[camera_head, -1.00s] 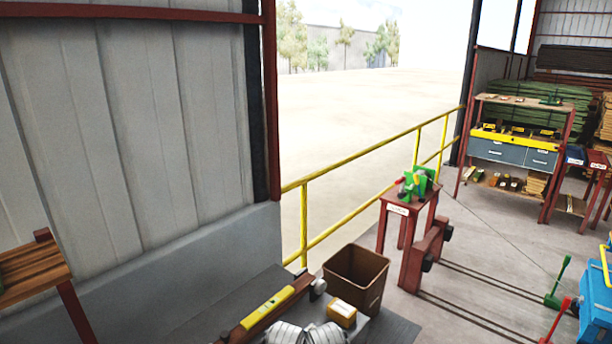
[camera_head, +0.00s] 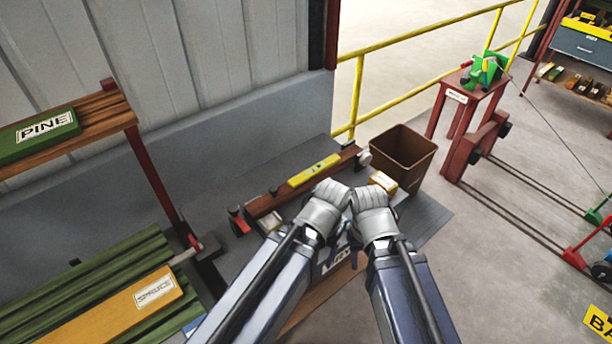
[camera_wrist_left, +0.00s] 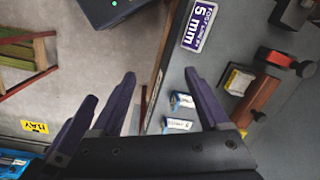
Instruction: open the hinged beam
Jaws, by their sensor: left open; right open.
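A long reddish-brown beam (camera_head: 272,200) lies along the grey bench by the wall, with a yellow level (camera_head: 313,170) on it and a round pale knob at its right end. I take it for the hinged beam; its hinge cannot be made out. Its near part (camera_wrist_left: 256,100) shows at the right of the left wrist view. My left gripper (camera_wrist_left: 160,85) is open and empty, apart from the beam. My right gripper (camera_head: 356,248) is at the bench's front edge, its fingers mostly hidden by the wrists; it shows nothing held. Both wrists are close together.
A brown bin (camera_head: 404,158) and a yellow-orange box (camera_head: 382,181) are right of the beam. A red clamp-like piece (camera_head: 238,221) is at its left end. Shelves with a PINE block (camera_head: 42,136) and a SPRUCE block (camera_head: 140,300) stand left.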

